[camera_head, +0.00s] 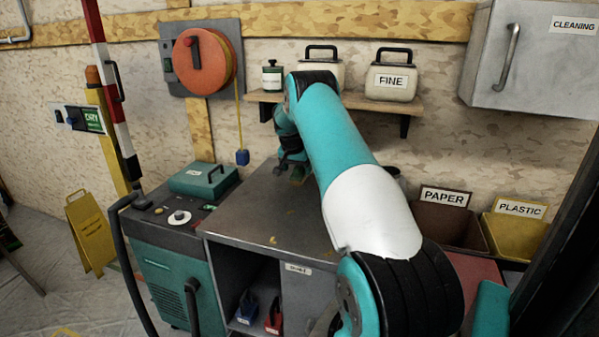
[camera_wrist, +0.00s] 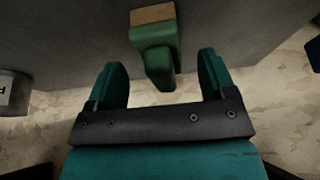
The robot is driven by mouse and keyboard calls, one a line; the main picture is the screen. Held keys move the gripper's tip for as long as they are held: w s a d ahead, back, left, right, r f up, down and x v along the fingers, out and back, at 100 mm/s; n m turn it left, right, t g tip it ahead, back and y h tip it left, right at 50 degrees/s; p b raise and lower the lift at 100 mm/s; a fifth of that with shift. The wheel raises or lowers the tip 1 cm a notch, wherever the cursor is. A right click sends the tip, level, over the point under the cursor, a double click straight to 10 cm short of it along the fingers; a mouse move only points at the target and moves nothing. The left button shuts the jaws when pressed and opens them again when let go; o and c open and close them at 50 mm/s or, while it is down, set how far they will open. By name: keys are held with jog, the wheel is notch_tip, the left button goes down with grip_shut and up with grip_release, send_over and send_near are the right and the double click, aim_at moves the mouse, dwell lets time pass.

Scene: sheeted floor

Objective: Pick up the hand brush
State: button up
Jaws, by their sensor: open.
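The hand brush, a green body with a tan strip (camera_wrist: 153,45), lies on the grey bench top (camera_head: 262,215). In the wrist view its narrower green end points toward my gripper (camera_wrist: 162,72). My gripper is open, with one teal finger on each side of that end and clear gaps between; nothing is held. In the head view my gripper (camera_head: 292,162) is low over the back of the bench, and a small green patch shows beneath it. Most of the brush is hidden there by my gripper and arm.
A shelf with a white FINE container (camera_head: 394,76) is on the wall behind. A teal machine (camera_head: 180,262) stands left of the bench. PAPER (camera_head: 445,218) and PLASTIC (camera_head: 515,232) bins are at right. Blue (camera_head: 246,307) and red (camera_head: 274,315) items sit in the cubby below.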

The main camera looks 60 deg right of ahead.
jog(key=shift+x, duration=1.35)
jog(key=shift+r, duration=0.1)
jog(key=c, duration=1)
jog(key=shift+c, duration=0.3)
jog(key=shift+r, duration=0.1)
